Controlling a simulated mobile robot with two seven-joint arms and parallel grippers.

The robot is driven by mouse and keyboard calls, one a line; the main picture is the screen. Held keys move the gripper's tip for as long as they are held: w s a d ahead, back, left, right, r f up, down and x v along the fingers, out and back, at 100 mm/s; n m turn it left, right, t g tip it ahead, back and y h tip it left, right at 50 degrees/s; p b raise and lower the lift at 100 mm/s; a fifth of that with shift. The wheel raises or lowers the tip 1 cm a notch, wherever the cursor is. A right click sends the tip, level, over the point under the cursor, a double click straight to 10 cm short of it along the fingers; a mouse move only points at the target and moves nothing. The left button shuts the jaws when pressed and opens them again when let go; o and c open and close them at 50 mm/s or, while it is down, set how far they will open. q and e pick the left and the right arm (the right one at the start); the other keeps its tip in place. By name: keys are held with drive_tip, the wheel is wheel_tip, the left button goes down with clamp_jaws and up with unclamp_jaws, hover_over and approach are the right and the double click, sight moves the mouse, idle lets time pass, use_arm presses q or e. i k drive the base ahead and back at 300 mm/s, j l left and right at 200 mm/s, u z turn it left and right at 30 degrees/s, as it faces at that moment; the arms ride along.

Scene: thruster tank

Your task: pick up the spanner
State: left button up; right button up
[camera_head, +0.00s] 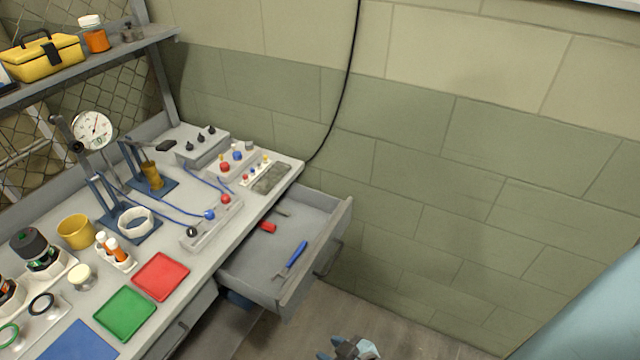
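The spanner (293,257), with a blue handle and a grey forked end, lies in an open drawer (253,272) under the workbench. Its forked end points toward the front left of the drawer. My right gripper (352,349) shows only in part at the bottom edge of the view, below and to the right of the drawer. It is apart from the spanner, and its fingertips are too small and cut off to judge. My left gripper is not in view.
A red-handled tool (267,227) lies farther back in the drawer. The workbench holds a red tray (160,276), a green tray (125,313), a yellow cup (76,231) and a dial gauge (92,130). A block wall (420,180) stands behind; the floor (400,338) right of the drawer looks clear.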

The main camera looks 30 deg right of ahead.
sight(300, 249)
drive_tip(key=z, duration=0.95)
